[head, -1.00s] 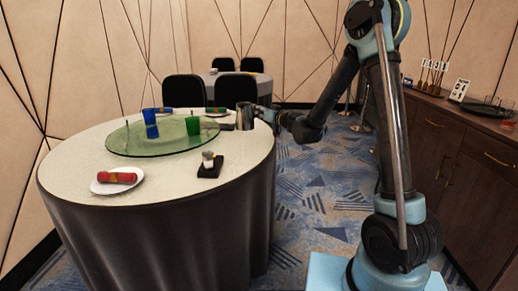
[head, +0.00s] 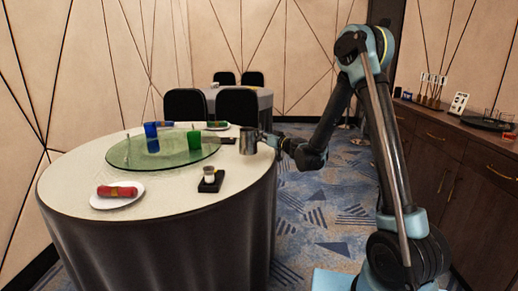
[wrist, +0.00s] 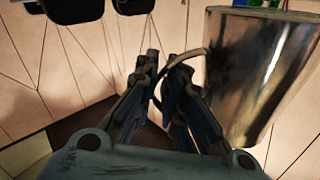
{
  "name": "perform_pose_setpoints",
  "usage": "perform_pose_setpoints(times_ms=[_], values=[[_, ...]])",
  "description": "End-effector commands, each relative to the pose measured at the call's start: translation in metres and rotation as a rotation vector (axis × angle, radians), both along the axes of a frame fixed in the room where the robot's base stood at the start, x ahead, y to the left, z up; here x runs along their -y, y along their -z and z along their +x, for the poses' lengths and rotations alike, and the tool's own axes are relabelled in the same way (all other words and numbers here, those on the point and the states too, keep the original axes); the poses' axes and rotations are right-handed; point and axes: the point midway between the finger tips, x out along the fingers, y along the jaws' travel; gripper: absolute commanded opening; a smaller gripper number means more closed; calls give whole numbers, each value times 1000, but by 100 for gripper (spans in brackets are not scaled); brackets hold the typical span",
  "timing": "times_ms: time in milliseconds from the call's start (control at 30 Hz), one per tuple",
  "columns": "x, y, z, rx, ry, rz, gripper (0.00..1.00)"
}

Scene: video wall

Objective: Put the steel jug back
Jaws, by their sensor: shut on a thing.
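The steel jug (head: 248,141) is upright at the right edge of the round table (head: 75,190). In the wrist view its shiny body (wrist: 258,70) fills the right side, with its curved handle beside my fingers. My gripper (head: 268,141) is on the jug's right side; in the wrist view my gripper (wrist: 163,85) is shut on the handle. I cannot tell whether the jug's base touches the tabletop.
A glass turntable (head: 185,155) carries a blue cup (head: 151,138) and a green cup (head: 194,140). A white cup on a black mat (head: 210,181) and a plate with a red roll (head: 117,192) stand nearer. A sideboard (head: 450,145) is at right.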

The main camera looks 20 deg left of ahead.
Motion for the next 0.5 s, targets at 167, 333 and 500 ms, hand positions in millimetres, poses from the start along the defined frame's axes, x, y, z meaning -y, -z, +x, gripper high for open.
perform_pose_setpoints(times_ms=[167,333,500], values=[[0,8,0,-1,0,1,0],[0,19,0,-1,0,1,0],[0,39,0,-1,0,1,0]])
